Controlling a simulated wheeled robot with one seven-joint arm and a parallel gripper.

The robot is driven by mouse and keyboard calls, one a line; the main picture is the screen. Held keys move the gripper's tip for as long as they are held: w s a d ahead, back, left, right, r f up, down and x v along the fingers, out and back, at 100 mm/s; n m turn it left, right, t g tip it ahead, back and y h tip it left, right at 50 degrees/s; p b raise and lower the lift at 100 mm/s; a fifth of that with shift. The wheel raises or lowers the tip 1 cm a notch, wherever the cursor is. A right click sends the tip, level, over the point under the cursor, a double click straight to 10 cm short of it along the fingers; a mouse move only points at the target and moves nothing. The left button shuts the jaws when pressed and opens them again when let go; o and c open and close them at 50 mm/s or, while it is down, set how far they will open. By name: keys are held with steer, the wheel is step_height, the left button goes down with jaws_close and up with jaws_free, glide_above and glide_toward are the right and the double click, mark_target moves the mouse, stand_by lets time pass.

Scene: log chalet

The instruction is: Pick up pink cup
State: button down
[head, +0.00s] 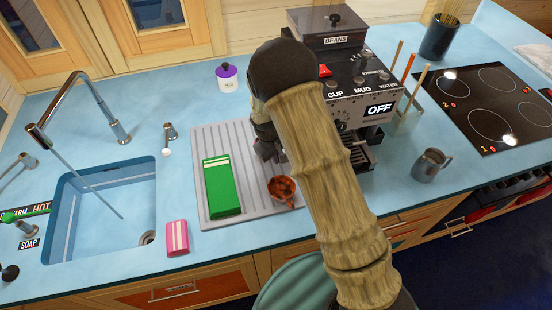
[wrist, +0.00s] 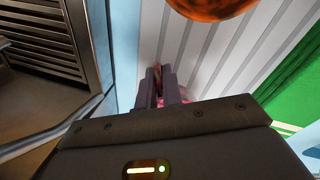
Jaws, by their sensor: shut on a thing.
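My gripper (head: 267,150) points down over the back right part of the grey ridged drainboard, partly hidden by my own arm. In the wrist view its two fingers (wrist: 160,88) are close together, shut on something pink. Only small bits of the pink cup (wrist: 186,100) show at and behind the fingers; the rest is hidden by my gripper's body. I cannot make out the cup in the head view.
An orange-brown patterned cup (head: 283,191) stands close by on the drainboard (head: 257,206), with a green block (head: 222,186) to its left. A coffee machine (head: 345,105) stands right of my gripper. The sink (head: 105,210) and a pink sponge (head: 177,238) lie left; a grey mug (head: 431,166) stands right.

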step_height(320, 180, up, 8)
steer(key=shift+r+b, duration=0.15)
steer(key=shift+b, duration=0.8)
